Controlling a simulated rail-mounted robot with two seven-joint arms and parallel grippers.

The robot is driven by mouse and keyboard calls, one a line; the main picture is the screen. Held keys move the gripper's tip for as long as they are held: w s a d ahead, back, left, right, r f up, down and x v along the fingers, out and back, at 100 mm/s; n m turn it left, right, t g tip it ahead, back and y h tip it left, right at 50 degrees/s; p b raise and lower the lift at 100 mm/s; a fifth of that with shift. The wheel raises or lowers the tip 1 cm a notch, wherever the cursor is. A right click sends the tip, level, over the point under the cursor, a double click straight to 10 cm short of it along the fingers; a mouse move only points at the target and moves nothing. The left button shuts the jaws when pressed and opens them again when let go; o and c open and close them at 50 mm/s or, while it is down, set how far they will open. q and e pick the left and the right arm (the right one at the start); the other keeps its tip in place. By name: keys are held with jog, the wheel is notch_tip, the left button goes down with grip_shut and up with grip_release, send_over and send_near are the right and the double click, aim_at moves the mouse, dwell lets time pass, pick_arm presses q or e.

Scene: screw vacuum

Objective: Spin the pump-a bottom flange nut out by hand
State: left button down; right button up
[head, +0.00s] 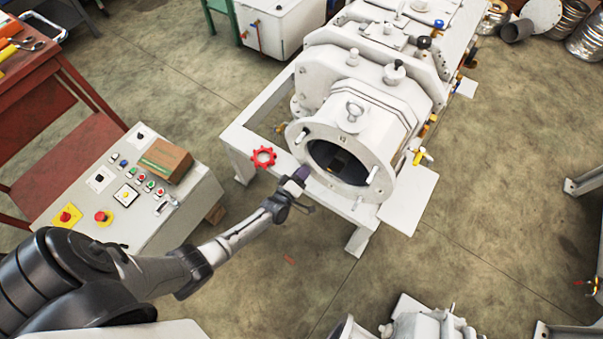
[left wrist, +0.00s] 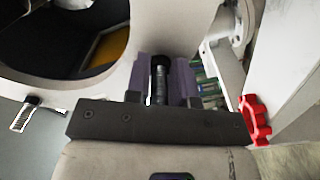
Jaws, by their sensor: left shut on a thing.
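The white pump (head: 360,110) stands on a frame, its round end flange (head: 380,192) open towards me. My left gripper (head: 303,172) is at the lower left part of the flange rim. In the left wrist view, the purple fingers of my left gripper (left wrist: 164,82) are shut around a dark threaded stud with a black end (left wrist: 159,76), beside the flange face (left wrist: 118,92). The bottom flange nut is not clearly distinguishable from the stud between the fingers. In the head view the fingers hide this spot. My right gripper is not in view.
A red handwheel (head: 264,157) sits left of my left gripper and shows in the left wrist view (left wrist: 254,118). A control console (head: 130,190) with a cardboard box (head: 164,160) stands at left. Another white machine (head: 425,325) is at the bottom. Floor between is mostly clear.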

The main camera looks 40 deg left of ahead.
pick_arm(q)
jog(key=n, duration=0.2)
jog(key=shift+s+f+n+b, duration=0.1)
jog(key=shift+f+n+b, duration=0.15)
jog(key=shift+n+b, duration=0.5)
jog(key=shift+n, duration=1.05)
jog(key=c, duration=1.4)
grip_release()
jog(key=o, duration=0.4)
jog(key=shift+w+r, duration=0.2)
jog(key=shift+r, duration=0.05)
jog(key=shift+s, duration=0.1)
